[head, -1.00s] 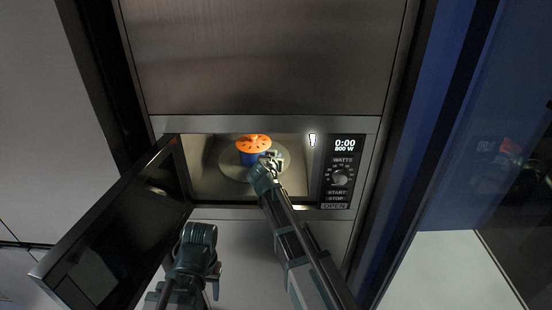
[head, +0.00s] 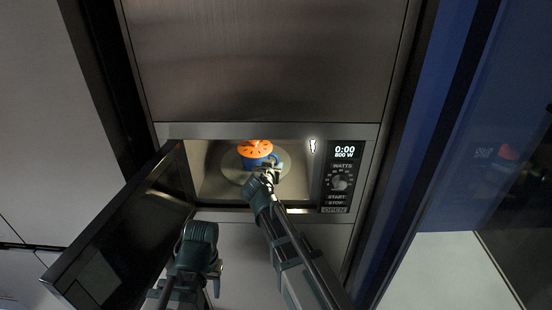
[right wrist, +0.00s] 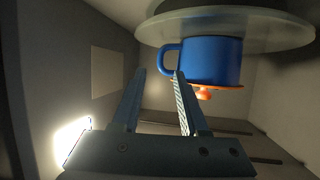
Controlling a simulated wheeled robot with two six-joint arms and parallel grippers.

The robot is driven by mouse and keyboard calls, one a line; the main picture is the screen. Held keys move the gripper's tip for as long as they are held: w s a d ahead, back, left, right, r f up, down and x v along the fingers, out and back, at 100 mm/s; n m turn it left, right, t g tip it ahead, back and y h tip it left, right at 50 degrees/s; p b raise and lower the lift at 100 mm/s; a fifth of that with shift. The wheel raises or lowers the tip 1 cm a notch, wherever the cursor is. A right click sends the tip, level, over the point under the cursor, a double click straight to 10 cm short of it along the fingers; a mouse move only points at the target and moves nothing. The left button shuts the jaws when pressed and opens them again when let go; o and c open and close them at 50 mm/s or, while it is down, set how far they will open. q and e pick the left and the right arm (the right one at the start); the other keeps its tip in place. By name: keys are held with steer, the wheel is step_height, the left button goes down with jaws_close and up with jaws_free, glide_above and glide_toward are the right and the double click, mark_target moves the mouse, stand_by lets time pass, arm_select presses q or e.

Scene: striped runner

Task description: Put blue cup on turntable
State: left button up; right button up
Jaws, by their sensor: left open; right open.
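The blue cup (head: 259,162) stands on the round turntable (head: 238,176) inside the open microwave, with an orange lid (head: 254,148) on top. My right gripper (head: 269,172) is inside the cavity at the cup's front right, open. The right wrist view shows the scene upside down: the blue cup (right wrist: 212,62) rests on the glass turntable (right wrist: 230,28). There, my right gripper's fingers (right wrist: 160,74) are apart, with the cup handle close to their tips; whether they touch is unclear. My left gripper (head: 198,246) is open below the microwave opening; its fingertips are hard to make out.
The microwave door (head: 125,230) hangs open to the left, beside my left gripper. The control panel (head: 342,180) is right of the cavity, reading 0:00. The cavity walls are close around my right gripper. A lamp (head: 312,145) glows inside.

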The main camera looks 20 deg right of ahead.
steer(key=p+v, duration=0.1)
steer(key=v, duration=0.4)
steer(key=s+a+f+n+g+y, duration=0.1)
steer(key=s+a+f+n+g, duration=0.2)
steer(key=s, duration=0.5)
steer(key=s+a+f+n+g+y, duration=0.2)
steer(key=s+a+f+g, duration=0.3)
steer(key=s, duration=0.4)
steer(key=s+a+f+n+g+y, duration=0.1)
steer(key=s+a+f+n+g, duration=0.3)
steer(key=s, duration=0.5)
steer(key=shift+f+y, duration=0.4)
steer(key=shift+f, duration=0.35)
steer(key=shift+s+a, duration=0.1)
